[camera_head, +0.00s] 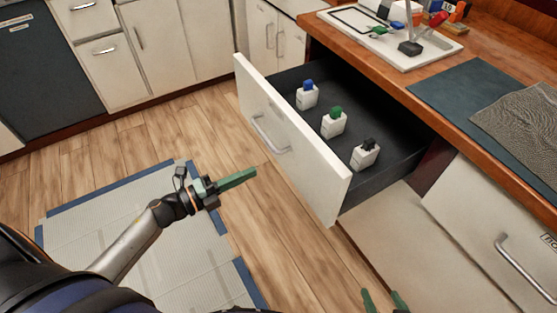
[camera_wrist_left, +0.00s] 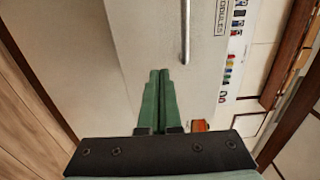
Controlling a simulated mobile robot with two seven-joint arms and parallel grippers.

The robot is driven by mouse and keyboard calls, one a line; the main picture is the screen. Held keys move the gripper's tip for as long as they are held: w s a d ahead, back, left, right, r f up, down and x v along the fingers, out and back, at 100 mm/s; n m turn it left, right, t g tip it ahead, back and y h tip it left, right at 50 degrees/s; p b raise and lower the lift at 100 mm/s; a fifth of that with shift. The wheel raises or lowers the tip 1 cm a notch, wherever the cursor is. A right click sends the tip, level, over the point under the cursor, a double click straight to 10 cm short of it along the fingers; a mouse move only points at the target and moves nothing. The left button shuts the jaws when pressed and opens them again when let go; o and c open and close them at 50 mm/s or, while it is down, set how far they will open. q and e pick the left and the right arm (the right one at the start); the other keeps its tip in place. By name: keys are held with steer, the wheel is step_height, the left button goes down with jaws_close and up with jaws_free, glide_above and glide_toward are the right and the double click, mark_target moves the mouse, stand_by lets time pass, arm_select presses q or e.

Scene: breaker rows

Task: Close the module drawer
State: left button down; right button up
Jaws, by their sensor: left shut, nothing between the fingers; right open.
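The module drawer stands pulled out from the counter, its white front panel (camera_head: 308,163) facing left and its dark interior in view. A metal bar handle (camera_head: 270,134) is on the front. Inside stand three white modules, with a blue top (camera_head: 307,98), a green top (camera_head: 333,125) and a black top (camera_head: 365,156). My left gripper (camera_head: 250,174) is shut and empty, left of the front and apart from it. In the left wrist view its green fingers (camera_wrist_left: 160,78) point toward the drawer front (camera_wrist_left: 150,35) and handle (camera_wrist_left: 186,30). My right gripper (camera_head: 385,302) is open at the bottom edge, partly cut off.
The wooden counter (camera_head: 400,92) above holds a white board (camera_head: 440,52) with coloured parts, a dark mat (camera_head: 455,90) and a grey textured sheet (camera_head: 525,115). Another closed drawer (camera_head: 470,215) is at the lower right. Wood floor (camera_head: 200,120) is free left of the drawer.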

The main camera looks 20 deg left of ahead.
mark_target(288, 156)
arm_select(q)
steer(key=x, duration=0.8)
steer(key=shift+w+d, duration=0.3)
arm_select(e)
steer(key=shift+s+d+f, duration=0.1)
steer(key=shift+s+f, duration=0.05)
steer(key=shift+f, duration=0.2)
arm_select(q)
steer(key=shift+w, duration=0.1)
